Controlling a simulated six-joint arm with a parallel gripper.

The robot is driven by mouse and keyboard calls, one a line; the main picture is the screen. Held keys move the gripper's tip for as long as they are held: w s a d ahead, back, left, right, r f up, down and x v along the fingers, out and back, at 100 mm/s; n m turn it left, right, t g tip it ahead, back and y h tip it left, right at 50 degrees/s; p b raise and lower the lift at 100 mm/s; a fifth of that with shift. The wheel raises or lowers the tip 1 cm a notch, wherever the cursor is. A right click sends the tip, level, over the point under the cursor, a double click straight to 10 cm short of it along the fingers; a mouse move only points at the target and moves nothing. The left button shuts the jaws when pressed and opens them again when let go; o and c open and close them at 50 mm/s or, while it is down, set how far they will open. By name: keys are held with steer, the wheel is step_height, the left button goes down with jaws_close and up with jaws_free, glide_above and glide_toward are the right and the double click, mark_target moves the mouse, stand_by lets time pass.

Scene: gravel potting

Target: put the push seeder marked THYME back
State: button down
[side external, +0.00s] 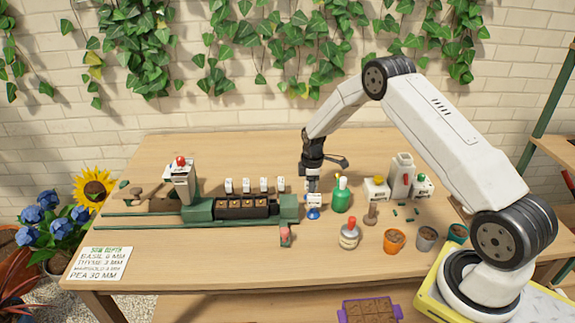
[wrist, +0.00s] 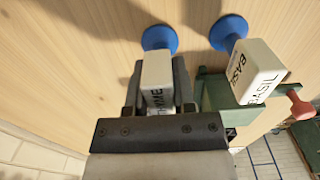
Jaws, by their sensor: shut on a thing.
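My gripper (wrist: 158,95) is shut on a white push seeder (wrist: 156,72). Its label is partly covered by a finger, and the letters that show fit THYME. Its blue round foot (wrist: 158,37) points away from the gripper. A second white seeder marked BASIL (wrist: 258,66), also with a blue foot (wrist: 228,28), is beside it in the wrist view, next to a green block (wrist: 215,95). In the side view my gripper (side external: 313,178) points down above the table, with white seeder parts (side external: 313,199) and blue below it. I cannot tell whether the held seeder touches anything.
A green machine (side external: 196,212) with soil cells and several white tags stands to the left. A red knob (side external: 285,235) is at its near right end. A green bottle (side external: 342,197), a red-capped jar (side external: 349,236) and small pots (side external: 395,240) stand to the right.

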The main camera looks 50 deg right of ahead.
steer(key=shift+f, duration=0.2)
steer(key=shift+c, duration=2.2)
jaws_free()
step_height(320, 180, up, 12)
steer(key=shift+r, duration=0.2)
